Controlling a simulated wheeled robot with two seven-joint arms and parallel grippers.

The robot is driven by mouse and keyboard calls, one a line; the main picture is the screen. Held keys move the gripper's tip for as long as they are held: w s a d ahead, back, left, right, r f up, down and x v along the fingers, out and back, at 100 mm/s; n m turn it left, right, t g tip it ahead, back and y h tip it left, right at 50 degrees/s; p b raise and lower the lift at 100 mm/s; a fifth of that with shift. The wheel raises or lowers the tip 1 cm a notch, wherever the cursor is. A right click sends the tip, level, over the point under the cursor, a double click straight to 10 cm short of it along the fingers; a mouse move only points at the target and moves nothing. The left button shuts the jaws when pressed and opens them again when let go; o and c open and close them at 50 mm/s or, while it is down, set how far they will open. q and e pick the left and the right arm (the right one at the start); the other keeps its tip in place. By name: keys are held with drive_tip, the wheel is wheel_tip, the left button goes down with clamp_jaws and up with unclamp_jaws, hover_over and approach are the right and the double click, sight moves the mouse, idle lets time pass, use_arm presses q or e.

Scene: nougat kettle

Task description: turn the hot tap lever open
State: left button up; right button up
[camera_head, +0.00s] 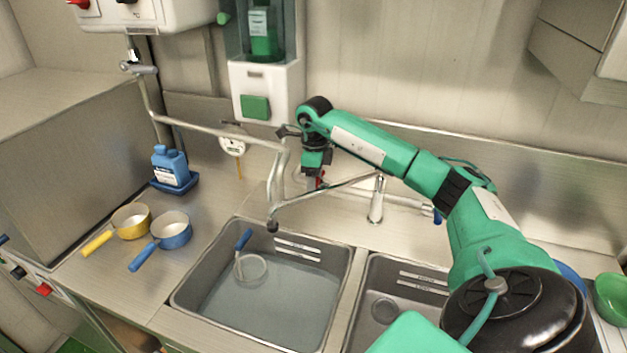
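The tap (376,203) is a chrome fitting behind the two sinks, with a long spout reaching left over the left sink. A small red part (320,181), which looks like the hot lever, shows at the left end of the tap. A blue lever (437,216) is at its right end, partly behind my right arm. My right gripper (314,175) points down right at the red part, mostly covering it. Whether its fingers touch the lever or are closed on it is too small to tell. My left gripper is not in view.
The left sink (188,287) holds water and a clear strainer-like vessel with a blue handle. A yellow pan (131,221), a blue pan (172,230) and a blue bottle (170,164) stand left. A bent pipe (215,130) runs close left of my gripper. A green bowl (610,298) is far right.

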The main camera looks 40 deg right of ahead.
drive_tip(key=o, duration=0.4)
drive_tip(key=shift+o, duration=0.2)
drive_tip(key=shift+r, duration=0.1)
wheel_tip(320, 180, up, 14)
drive_tip(key=b, duration=0.1)
drive_tip(key=shift+b, duration=0.4)
